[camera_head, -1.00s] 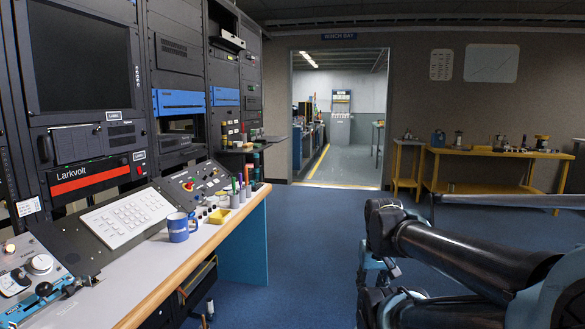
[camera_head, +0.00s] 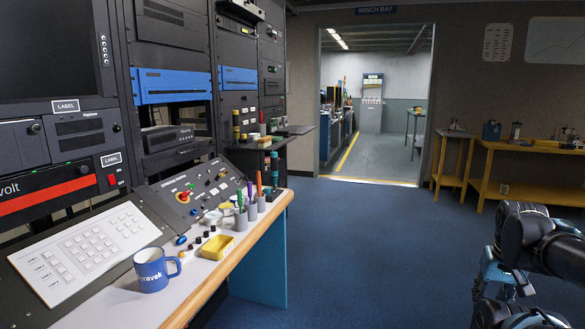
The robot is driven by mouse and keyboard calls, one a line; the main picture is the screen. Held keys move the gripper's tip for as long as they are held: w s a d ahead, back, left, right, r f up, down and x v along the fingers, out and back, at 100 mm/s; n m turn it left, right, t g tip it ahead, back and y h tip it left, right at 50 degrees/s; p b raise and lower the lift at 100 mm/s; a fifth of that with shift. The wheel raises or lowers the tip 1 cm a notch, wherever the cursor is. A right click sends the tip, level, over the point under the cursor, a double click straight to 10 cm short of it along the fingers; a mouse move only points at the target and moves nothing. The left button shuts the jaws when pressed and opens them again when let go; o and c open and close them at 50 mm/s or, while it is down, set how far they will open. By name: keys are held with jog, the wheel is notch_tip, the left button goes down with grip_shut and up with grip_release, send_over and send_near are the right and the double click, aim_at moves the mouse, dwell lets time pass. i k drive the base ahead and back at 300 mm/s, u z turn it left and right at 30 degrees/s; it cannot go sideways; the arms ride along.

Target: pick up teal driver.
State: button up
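A slim upright teal and dark tool (camera_head: 274,165) stands at the far right end of the console counter, behind several small grey cups. It looks like the teal driver, but it is too small to be sure. The cups hold thin tools with green (camera_head: 240,199), purple (camera_head: 251,189) and orange (camera_head: 259,179) tops. Part of my arm shows at the lower right, well away from the counter. My gripper cannot be made out in the view.
A blue mug (camera_head: 151,271) and a yellow tray (camera_head: 217,247) stand on the counter (camera_head: 125,307) near its front edge. Equipment racks rise behind it. The blue floor (camera_head: 370,255) right of the counter is clear. A yellow workbench (camera_head: 520,190) stands by the back wall.

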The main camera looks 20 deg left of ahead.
aim_at(273, 156)
jog(key=u, duration=0.2)
jog(key=i, duration=1.05)
jog(key=u, duration=0.85)
jog(key=i, duration=0.7)
jog(key=u, duration=0.45)
